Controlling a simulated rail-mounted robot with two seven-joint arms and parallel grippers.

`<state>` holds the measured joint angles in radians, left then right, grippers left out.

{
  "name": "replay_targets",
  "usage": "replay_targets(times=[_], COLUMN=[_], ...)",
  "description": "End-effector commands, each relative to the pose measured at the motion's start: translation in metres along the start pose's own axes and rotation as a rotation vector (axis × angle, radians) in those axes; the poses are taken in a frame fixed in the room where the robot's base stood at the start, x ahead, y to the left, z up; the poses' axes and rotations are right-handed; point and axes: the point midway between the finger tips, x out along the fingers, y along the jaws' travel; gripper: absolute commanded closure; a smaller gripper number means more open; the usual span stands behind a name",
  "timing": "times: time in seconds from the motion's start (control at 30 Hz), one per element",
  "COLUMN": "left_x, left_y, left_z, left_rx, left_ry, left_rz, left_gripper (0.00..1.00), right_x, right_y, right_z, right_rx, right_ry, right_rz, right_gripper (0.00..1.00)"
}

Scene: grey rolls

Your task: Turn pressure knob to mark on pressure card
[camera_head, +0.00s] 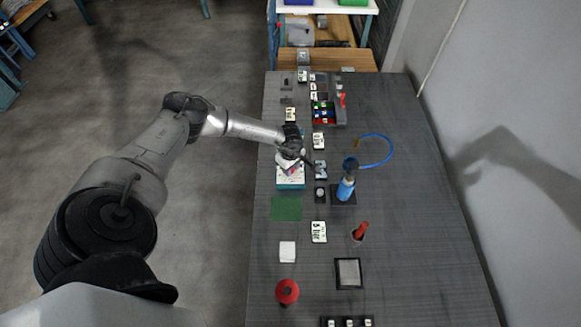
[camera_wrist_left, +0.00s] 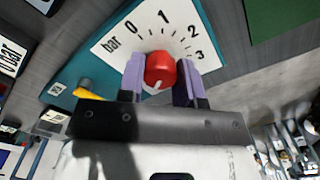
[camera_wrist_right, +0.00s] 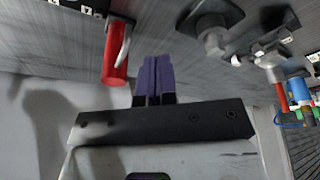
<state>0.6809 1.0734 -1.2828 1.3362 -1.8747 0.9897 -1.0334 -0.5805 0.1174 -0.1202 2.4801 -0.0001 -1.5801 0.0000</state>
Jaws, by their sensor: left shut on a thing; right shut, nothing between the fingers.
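The red pressure knob (camera_wrist_left: 160,71) sits on a white dial (camera_wrist_left: 118,40) marked bar with 0, 1, 2 and 3, on a teal panel (camera_wrist_left: 210,22). My left gripper (camera_wrist_left: 160,80) is shut on the knob, one purple finger on each side. A pale line shows on the knob's near side, towards my gripper. In the head view my left gripper (camera_head: 291,158) covers the knob above the panel (camera_head: 291,186). A white card (camera_wrist_left: 12,57) reading bar is cut off at the left edge; its number is unclear. My right gripper (camera_wrist_right: 154,78) is shut and empty.
A blue bottle (camera_head: 346,189) with a blue hose stands right of the panel. A green mat (camera_head: 286,208), a white block (camera_head: 287,252) and a red round object (camera_head: 288,291) lie nearer. A red cylinder (camera_wrist_right: 115,52) is beside my right gripper.

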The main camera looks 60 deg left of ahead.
Motion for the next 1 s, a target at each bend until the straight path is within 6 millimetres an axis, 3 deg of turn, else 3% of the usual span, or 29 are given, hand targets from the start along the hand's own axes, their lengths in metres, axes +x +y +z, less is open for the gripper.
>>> replay_targets(times=[0.37,1.0], left_x=[-0.001,-0.002], left_y=[0.0,0.0], left_z=[0.0,0.001], left_rx=[-0.059,-0.513], left_ry=[0.0,-0.002], left_rz=[0.0,-0.001], left_gripper=[0.91,0.91], right_x=[-0.003,-0.021], right_y=[-0.001,0.003], right_z=[-0.001,-0.006], right_rx=[0.002,-0.008], right_ry=[0.0,-0.001], right_rz=[-0.002,0.006], right_gripper=[1.0,1.0])
